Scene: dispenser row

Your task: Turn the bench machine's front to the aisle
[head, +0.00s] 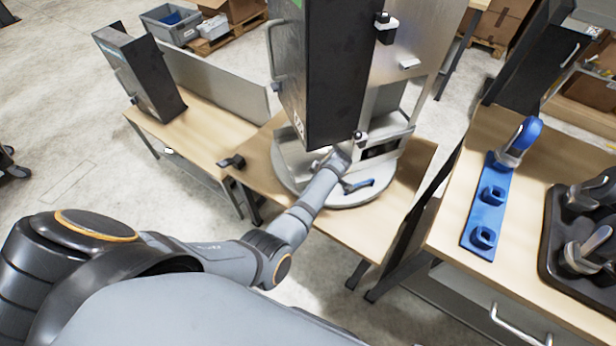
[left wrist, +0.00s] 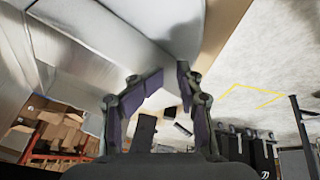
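The bench machine (head: 385,100) is a tall grey metal cabinet with a black door-like panel (head: 325,80) standing out on its left side. It stands on a round grey turntable (head: 340,197) on a wooden bench. A lever with a blue part (head: 358,184) lies at the turntable's near side. My left arm reaches in from the left to the machine's lower part, where its gripper is mostly hidden in the head view. In the left wrist view my left gripper (left wrist: 172,78) has its fingers apart, close to a pale smooth surface; contact cannot be told. My right gripper is not in view.
A black upright device (head: 140,75) stands on the left bench (head: 205,135). On the right bench are a blue holder (head: 485,215) with a blue-handled tool (head: 522,140) and a black tray (head: 550,255) with tools. Crates (head: 170,22) sit on the floor behind.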

